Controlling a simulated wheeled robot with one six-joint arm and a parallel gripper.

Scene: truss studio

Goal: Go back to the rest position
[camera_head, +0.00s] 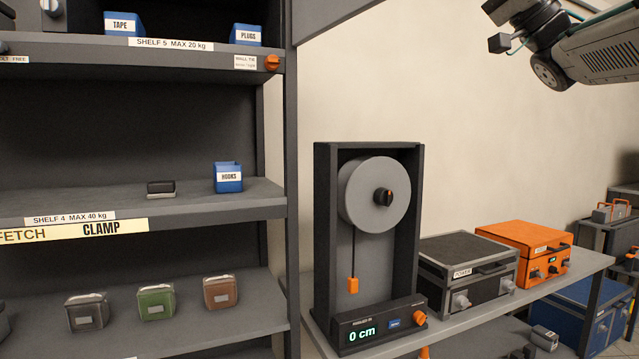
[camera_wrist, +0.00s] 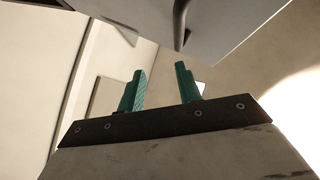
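My gripper (camera_wrist: 161,82) shows in the wrist view with two green fingers standing apart. The gap between them is empty, so it is open and holds nothing. Behind the fingers are pale walls and a grey panel (camera_wrist: 225,25) along the top. In the head view my arm (camera_head: 590,52) reaches in at the top right, raised in front of the bare wall. The gripper's fingers cannot be made out in the head view.
A dark shelf rack (camera_head: 150,208) with blue bins and small tins stands left. A winch device (camera_head: 385,245) reading "0 cm", a black case (camera_head: 468,272) and an orange case (camera_head: 525,252) stand on a grey bench (camera_head: 590,265). The space around my arm looks clear.

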